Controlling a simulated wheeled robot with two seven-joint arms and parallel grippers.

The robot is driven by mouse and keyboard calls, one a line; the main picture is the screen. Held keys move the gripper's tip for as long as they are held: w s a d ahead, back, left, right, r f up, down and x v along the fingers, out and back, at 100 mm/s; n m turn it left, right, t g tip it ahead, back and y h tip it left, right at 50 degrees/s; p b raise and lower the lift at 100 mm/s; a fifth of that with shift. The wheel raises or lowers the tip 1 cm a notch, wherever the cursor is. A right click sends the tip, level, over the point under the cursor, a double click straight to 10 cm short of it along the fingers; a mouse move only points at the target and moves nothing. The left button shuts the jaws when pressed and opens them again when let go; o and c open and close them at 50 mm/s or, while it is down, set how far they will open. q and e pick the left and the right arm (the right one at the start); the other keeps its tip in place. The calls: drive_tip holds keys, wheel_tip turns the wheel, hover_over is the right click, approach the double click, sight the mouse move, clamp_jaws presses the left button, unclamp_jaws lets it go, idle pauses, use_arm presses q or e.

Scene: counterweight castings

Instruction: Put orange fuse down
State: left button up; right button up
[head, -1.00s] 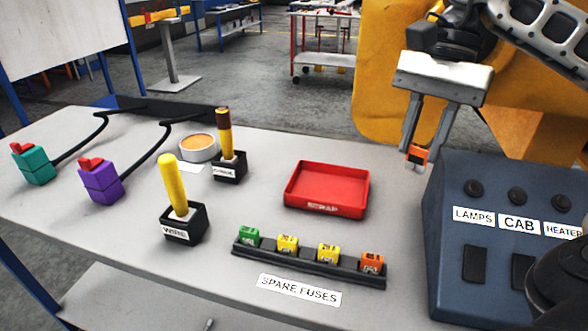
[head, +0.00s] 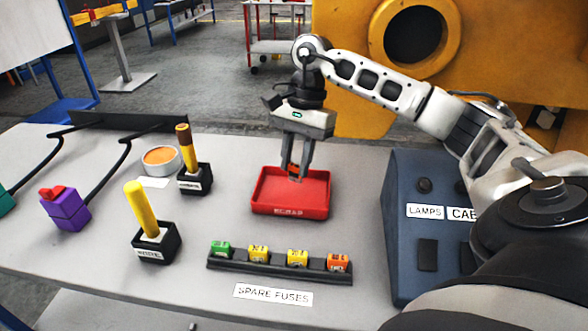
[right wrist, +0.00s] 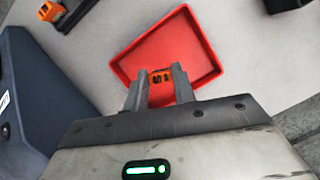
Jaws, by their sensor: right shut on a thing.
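The orange fuse (right wrist: 161,76) is between the fingertips of my right gripper (head: 296,174), which is shut on it. In the head view the fuse (head: 293,168) is mostly hidden by the fingers. The gripper is over the red tray (head: 290,209), and in the right wrist view the fuse shows against the tray (right wrist: 205,68). I cannot tell whether the fuse touches the tray floor. The tray is otherwise empty in what I see. My left gripper is not in view.
A black rack (head: 280,268) with green, yellow and orange spare fuses stands in front of the tray. The blue switch panel (head: 405,235) is to the right. Two upright-handled tools in black holders, the yellow one (head: 140,210) nearer, stand left. Bare table lies between.

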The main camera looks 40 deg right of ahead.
sight(295, 166)
drive_tip(key=shift+w+f+p, duration=0.2)
drive_tip(key=shift+f+p, duration=0.15)
drive_tip(key=shift+f, duration=1.55)
drive_tip(key=o, duration=0.9)
drive_tip(key=shift+o, duration=0.2)
drive_tip(key=shift+r, duration=0.25)
drive_tip(key=v, duration=1.1)
drive_tip(key=shift+r, duration=0.4)
drive_tip(key=shift+d, duration=0.1)
